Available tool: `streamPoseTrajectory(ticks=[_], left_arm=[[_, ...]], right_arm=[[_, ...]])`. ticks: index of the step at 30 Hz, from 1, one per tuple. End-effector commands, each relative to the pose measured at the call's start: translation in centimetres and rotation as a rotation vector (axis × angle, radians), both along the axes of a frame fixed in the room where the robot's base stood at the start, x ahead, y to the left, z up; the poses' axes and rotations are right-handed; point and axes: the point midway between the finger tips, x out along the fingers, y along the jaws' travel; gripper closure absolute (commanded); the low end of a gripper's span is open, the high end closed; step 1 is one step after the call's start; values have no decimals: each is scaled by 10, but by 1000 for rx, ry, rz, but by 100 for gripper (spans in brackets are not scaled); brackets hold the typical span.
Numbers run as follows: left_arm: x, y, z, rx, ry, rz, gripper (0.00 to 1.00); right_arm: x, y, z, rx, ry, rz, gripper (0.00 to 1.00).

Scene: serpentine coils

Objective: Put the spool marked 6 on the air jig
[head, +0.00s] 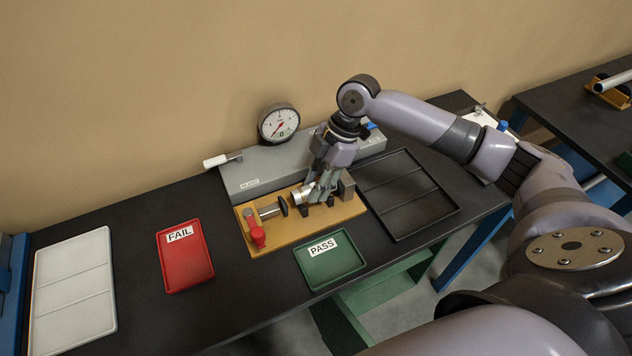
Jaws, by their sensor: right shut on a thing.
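The air jig is a yellow base plate (283,244) with a clamp and red knob (258,236) on its left part and a grey block (346,185) at its right end. My right gripper (317,196) points down over the jig and is shut on a short silvery spool (299,196). The spool lies on its side between the clamp pad and the grey block. Its number does not show, and I cannot tell if it touches the jig. The fingers hide part of it. My left gripper is not in view.
A grey housing with a dial gauge (279,124) and a white-handled lever (216,161) stands behind the jig. A red FAIL tray (184,263), a green PASS tray (330,266), an empty black tray (408,190) and a white tray (73,288) lie around it. Dark tabletop is free between the trays.

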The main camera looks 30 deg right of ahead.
Motion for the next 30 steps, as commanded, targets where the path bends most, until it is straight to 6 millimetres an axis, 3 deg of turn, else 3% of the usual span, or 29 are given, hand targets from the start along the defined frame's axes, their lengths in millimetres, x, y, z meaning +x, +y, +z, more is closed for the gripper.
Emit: streamPoseTrajectory(ticks=[25, 26, 30], left_arm=[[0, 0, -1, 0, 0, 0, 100], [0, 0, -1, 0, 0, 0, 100], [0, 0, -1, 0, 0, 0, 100]], right_arm=[[0, 0, -13, 1, 0, 0, 100], [0, 0, -13, 1, -1, 0, 72], [0, 0, -13, 1, 0, 0, 63]])
